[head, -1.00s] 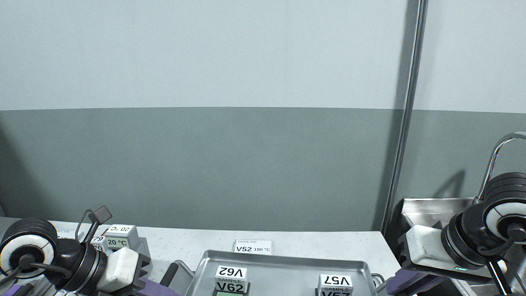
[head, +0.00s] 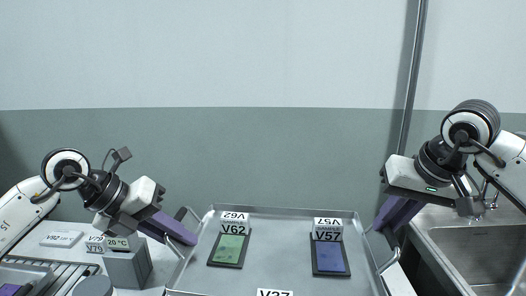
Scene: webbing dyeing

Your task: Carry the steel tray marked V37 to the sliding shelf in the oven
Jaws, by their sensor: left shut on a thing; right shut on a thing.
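The steel tray marked V37 (head: 286,222) is in the lower middle of the head view, with its near part cut off by the bottom edge. Its V37 label (head: 275,293) just shows there. On it lie a green sample (head: 229,250) labelled V62 and a blue sample (head: 330,258) labelled V57. My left gripper (head: 178,232) is shut on the tray's left handle. My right gripper (head: 388,222) is shut on the tray's right handle. The tray looks raised above the counter. The oven and its sliding shelf are not in view.
A grey block (head: 128,266) with labels, a flat white label plate (head: 62,239) and a roller rack (head: 50,272) are at the left. A wall (head: 280,160) and a vertical pipe (head: 413,75) stand behind.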

